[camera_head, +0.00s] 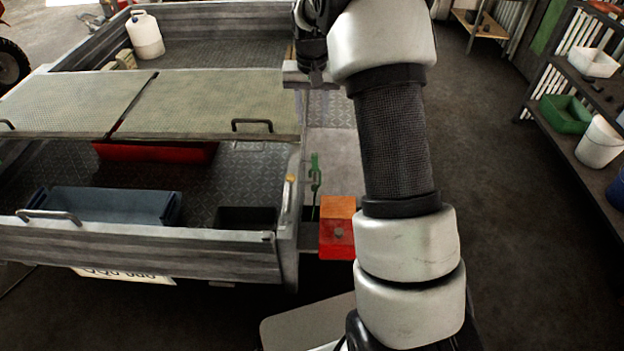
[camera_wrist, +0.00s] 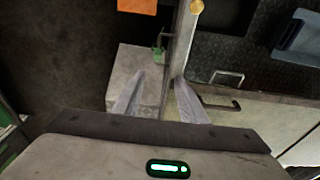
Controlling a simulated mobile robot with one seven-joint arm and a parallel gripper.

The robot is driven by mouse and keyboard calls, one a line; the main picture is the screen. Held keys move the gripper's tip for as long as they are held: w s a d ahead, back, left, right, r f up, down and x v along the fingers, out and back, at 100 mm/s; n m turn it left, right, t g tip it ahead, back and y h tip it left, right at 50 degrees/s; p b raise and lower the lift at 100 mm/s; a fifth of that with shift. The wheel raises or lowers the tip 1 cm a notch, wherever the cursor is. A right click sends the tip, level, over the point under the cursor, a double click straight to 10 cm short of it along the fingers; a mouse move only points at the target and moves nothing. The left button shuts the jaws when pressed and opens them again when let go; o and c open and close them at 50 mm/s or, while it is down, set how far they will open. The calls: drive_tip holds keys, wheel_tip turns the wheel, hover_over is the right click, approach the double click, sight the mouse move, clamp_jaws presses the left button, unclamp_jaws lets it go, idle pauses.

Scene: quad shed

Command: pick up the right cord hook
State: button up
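A green cord hook (camera_head: 315,172) stands at the right outer side of the trailer, near its rear corner, with a thin dark cord or rod below it. It also shows in the wrist view as a small green piece (camera_wrist: 158,56), just beyond the fingertips and beside the trailer's side wall. My gripper (camera_wrist: 159,78) is open, its two grey fingers spread apart with nothing between them. The fingers are apart from the hook. In the head view my arm rises on the right and the fingers cannot be made out.
The trailer's side wall (camera_wrist: 181,45) runs close by the fingers. A handled lid (camera_head: 210,105) covers part of the bed. A blue-grey bin (camera_head: 110,203) sits inside. An orange-red light (camera_head: 338,226) is at the rear corner. Shelves (camera_head: 575,110) stand right; floor between is clear.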

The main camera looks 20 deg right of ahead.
drive_tip(key=b, duration=0.2)
approach(315, 154)
drive_tip(key=f, duration=0.2)
drive_tip(key=w+f, duration=0.1)
drive_tip(key=f, duration=0.2)
drive_tip(key=shift+a+f, duration=0.2)
drive_tip(key=shift+a, duration=0.05)
drive_tip(key=f, duration=0.1)
drive_tip(key=f+b, duration=0.1)
drive_tip(key=f, duration=0.1)
drive_tip(key=f+b, duration=0.1)
drive_tip(key=f, duration=0.1)
drive_tip(key=shift+d+f, duration=0.15)
drive_tip(key=shift+d, duration=0.25)
clamp_jaws()
